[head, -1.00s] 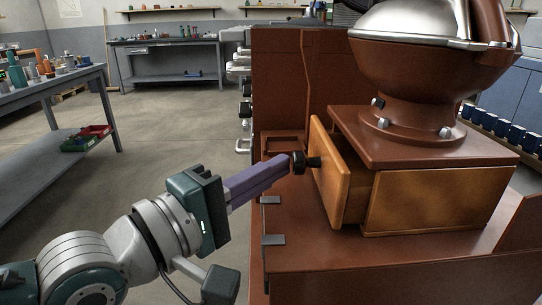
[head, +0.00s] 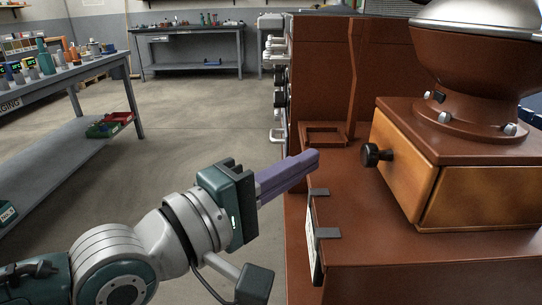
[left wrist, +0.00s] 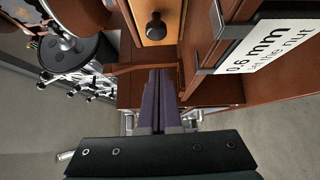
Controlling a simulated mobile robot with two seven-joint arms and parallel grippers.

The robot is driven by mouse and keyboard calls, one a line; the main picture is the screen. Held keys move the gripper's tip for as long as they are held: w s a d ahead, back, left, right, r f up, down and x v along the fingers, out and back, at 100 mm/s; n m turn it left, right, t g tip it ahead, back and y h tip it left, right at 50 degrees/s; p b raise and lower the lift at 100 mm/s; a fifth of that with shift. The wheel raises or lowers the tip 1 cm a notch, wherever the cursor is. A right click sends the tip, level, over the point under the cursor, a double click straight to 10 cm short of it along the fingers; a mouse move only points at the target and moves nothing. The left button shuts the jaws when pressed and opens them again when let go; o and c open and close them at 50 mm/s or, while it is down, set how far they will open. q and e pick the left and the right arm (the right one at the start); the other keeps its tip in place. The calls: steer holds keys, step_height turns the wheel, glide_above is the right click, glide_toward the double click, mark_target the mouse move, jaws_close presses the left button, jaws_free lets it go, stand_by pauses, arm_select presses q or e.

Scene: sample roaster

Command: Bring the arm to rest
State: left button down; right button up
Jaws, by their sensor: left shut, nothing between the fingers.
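My left gripper (head: 314,156) has purple fingers, shut together with nothing between them. In the head view it is in the air to the left of the black drawer knob (head: 372,154), apart from it. The wooden drawer front (head: 402,175) sits flush in the brown grinder-like base, with no visible gap. In the left wrist view the shut fingers (left wrist: 159,78) point toward the knob (left wrist: 155,28), with space between. My right gripper is not in view.
The brown machine body (head: 430,262) fills the right side. A label (left wrist: 262,45) reading "0.6 mm" is held by clips on its edge. A grey workbench (head: 75,85) with bottles stands left, with red and green bins (head: 108,125) on its lower shelf. Open floor lies between.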

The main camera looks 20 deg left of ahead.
arm_select(q)
steer(key=d+p+v, duration=0.1)
steer(key=v, duration=0.7)
steer(key=s+d+r+m+g+y+p, duration=0.3)
steer(key=s+r+m+g+p, duration=0.35)
steer(key=p, duration=0.55)
steer(key=s+a+r+m+g+y+p, duration=0.55)
steer(key=s+a+r+m+p, duration=0.2)
steer(key=s+a+p, duration=0.3)
step_height(320, 180, up, 38)
steer(key=s+p, duration=0.1)
steer(key=p, duration=3.5)
steer(key=shift+f+y+p, duration=0.2)
steer(key=shift+y+p, duration=0.15)
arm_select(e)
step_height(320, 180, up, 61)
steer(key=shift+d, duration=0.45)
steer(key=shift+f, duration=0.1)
